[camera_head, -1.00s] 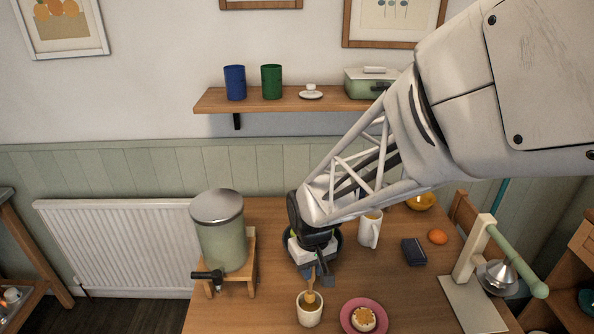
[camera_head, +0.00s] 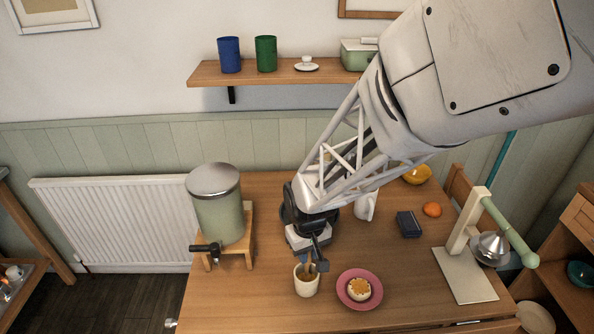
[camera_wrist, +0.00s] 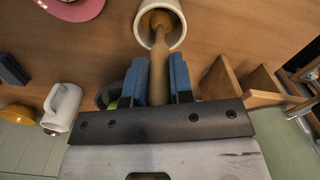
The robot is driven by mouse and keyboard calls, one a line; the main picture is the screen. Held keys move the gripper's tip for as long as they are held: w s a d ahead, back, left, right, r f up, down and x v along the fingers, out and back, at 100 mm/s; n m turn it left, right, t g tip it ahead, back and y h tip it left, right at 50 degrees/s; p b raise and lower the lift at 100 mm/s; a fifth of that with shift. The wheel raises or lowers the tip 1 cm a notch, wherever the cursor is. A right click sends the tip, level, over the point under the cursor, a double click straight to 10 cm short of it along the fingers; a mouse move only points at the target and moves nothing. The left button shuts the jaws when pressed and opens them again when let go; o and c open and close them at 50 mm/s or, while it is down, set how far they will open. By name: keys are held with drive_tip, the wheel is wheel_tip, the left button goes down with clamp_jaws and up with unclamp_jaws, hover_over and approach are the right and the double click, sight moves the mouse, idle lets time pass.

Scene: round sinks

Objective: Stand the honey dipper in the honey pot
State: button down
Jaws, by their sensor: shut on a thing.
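The honey pot (camera_head: 306,286) is a cream cup standing upright near the table's front, left of a pink plate. In the wrist view its round mouth (camera_wrist: 140,32) is at the top. The honey dipper (camera_wrist: 158,66) is wooden, with its handle between my blue-grey fingers and its thicker head inside the pot's mouth. In the head view the dipper (camera_head: 309,261) rises from the pot, partly hidden by my gripper (camera_head: 316,264), which is just above the rim. My gripper (camera_wrist: 159,80) is shut on the handle. Whether the head touches the pot's bottom is hidden.
The pink plate (camera_head: 346,298) with a topped round food stands close right of the pot. A dispenser on a wooden stand (camera_head: 240,259) is to the left. A white mug (camera_head: 364,206), a dark box (camera_head: 409,224) and a lever press (camera_head: 467,270) are to the right.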

drive_tip(key=shift+f, duration=0.1)
drive_tip(key=c, duration=0.9)
unclamp_jaws()
drive_tip(key=shift+r, duration=3.95)
